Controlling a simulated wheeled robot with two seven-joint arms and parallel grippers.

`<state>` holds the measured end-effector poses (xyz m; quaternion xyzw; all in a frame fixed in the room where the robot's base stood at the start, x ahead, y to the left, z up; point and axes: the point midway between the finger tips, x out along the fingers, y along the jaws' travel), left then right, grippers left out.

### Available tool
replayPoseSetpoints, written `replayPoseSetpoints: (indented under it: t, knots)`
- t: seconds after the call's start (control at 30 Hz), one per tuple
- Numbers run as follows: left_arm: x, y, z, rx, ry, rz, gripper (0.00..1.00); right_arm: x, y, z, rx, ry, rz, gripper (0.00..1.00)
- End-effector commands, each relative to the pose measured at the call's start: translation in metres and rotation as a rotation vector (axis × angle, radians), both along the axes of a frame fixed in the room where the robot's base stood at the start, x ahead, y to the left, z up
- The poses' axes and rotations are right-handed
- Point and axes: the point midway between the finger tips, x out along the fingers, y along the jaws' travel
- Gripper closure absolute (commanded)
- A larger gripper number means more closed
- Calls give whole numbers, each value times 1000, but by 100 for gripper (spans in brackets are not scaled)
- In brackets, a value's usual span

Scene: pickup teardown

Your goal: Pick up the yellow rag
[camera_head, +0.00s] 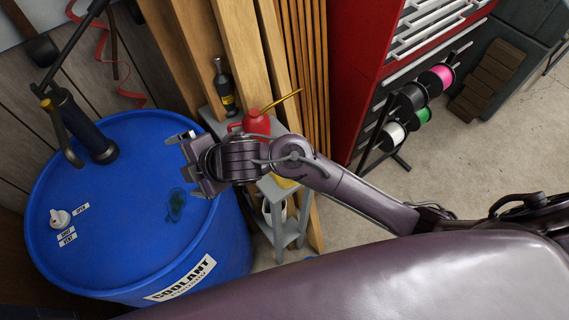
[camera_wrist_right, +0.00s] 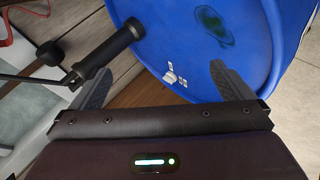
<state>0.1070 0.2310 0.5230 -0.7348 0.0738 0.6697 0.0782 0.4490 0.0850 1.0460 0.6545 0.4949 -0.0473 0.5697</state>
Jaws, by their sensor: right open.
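A small patch of yellow (camera_head: 286,182) shows on the grey step stand, just under my right forearm. It may be the yellow rag, but my arm hides most of it. My right gripper (camera_head: 180,163) is open and empty over the right part of the blue coolant drum, left of the yellow patch. In the right wrist view its two fingers (camera_wrist_right: 160,85) are spread apart, with the drum and pump beyond them and no rag in sight. My left gripper is not in view.
The blue drum (camera_head: 120,222) carries a hand pump (camera_head: 85,128) and a green stain. A red oil can (camera_head: 257,123) and a dark bottle (camera_head: 223,88) stand near the grey stand (camera_head: 287,232). Timber, a red tool cabinet (camera_head: 357,70) and spools (camera_head: 410,97) stand behind and right.

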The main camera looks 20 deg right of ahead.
Motion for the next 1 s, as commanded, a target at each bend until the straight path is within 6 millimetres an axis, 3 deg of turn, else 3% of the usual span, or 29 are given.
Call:
replayPoseSetpoints:
  t: [0.1, 0.23, 0.37, 0.43, 0.6, 0.7, 0.83, 1.0]
  knots:
    - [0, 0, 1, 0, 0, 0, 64, -9, 22, -6, -175, -169, 349, 0]
    - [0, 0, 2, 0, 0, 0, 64, -16, 10, -31, -384, -276, 696, 0]
    - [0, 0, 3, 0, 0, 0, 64, -8, -39, -55, -606, -296, 994, 0]
    - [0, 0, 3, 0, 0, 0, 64, 1, -77, -61, -719, -269, 1126, 0]
    - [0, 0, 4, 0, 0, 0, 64, 20, -162, -58, -900, -151, 1320, 0]
    - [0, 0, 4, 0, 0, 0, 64, 27, -194, -50, -952, -95, 1372, 0]
    - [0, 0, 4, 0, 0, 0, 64, 29, -214, -47, -978, -52, 1400, 0]
    - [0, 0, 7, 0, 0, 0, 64, 28, -216, -63, -977, -44, 1406, 0]
